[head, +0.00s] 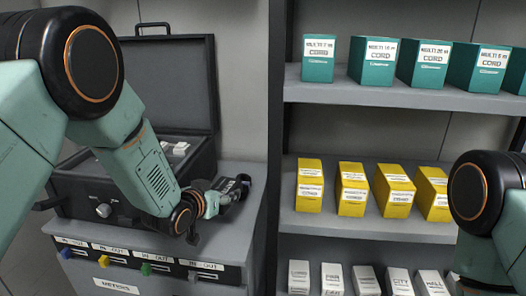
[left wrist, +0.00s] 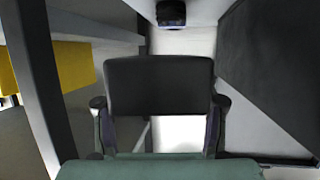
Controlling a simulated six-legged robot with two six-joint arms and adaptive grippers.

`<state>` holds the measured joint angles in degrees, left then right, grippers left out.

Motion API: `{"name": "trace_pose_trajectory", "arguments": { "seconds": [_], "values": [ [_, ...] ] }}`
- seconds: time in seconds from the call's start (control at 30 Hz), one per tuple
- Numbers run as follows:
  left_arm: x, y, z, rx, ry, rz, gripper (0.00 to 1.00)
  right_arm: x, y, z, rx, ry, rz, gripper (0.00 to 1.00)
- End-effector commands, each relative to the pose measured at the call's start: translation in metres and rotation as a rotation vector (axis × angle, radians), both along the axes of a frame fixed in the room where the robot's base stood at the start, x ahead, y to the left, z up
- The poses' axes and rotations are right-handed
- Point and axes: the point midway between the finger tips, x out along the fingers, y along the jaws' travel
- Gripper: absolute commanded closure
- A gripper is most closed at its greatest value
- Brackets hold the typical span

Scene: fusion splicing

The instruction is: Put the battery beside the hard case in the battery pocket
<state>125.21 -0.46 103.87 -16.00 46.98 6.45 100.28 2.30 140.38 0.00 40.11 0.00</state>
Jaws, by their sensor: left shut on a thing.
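The open black hard case (head: 82,180) stands on the grey cabinet at the left, its lid raised against the wall. My left gripper (head: 226,192) is at the right of the case, above the cabinet top. It is shut on a dark block, the battery (head: 243,182). In the left wrist view the battery (left wrist: 160,85) fills the space between the two fingers. I cannot make out the battery pocket; my left arm covers part of the case. My right gripper is out of view; only its arm shows at the right edge.
The grey cabinet (head: 238,228) has labelled slots and coloured knobs on its front. At the right, a shelf unit (head: 400,96) holds teal cord boxes (head: 372,60), yellow boxes (head: 352,190) and white boxes (head: 332,279). Its upright stands close to the cabinet's right side.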

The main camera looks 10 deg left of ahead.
Motion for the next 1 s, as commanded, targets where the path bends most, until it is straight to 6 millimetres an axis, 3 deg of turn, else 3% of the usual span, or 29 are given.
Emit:
{"name": "trace_pose_trajectory", "arguments": {
  "seconds": [0.2,0.5,0.77,1.0],
  "values": [
    [-0.040,-0.008,-0.034,-0.008,0.003,-0.197,0.92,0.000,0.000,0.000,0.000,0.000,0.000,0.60],
    [-0.105,0.004,-0.060,-0.009,-0.001,-0.435,0.92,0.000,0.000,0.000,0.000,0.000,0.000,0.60],
    [-0.168,0.009,-0.067,-0.008,-0.004,-0.630,0.92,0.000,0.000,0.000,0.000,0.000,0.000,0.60],
    [-0.230,0.000,-0.051,-0.009,-0.009,-0.786,0.92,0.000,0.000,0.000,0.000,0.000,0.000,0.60]
  ]
}}
